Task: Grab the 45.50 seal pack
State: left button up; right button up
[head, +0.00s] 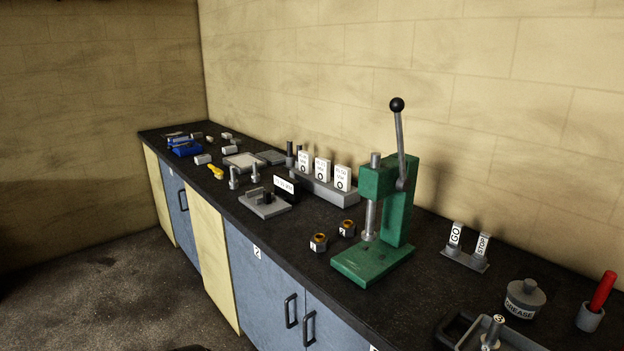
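Three white seal packs stand in a row in a grey rack (325,190) on the black bench, left of the green press: a left pack (304,163), a middle pack (322,170) and a right pack (342,178). Each has small print above a black ring. The print is too small to tell surely which one is 45.50. A white label card (285,186) with small dark print stands in front of the rack's left end. Neither of my grippers shows in the head view.
A green lever press (386,215) stands right of the rack. A grey fixture (265,204) stands left. GO and STOP signs (467,246), a grease pot (524,298) and a red-handled tool (603,291) are at right.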

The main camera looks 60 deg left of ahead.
aim_at(342, 174)
jog(key=u, duration=1.55)
jog(key=i+j+z, duration=0.15)
jog(key=z, duration=0.25)
jog(key=i+j+z, duration=0.1)
jog(key=z, duration=0.35)
jog(key=j+z, duration=0.4)
jog(key=i+l, duration=0.05)
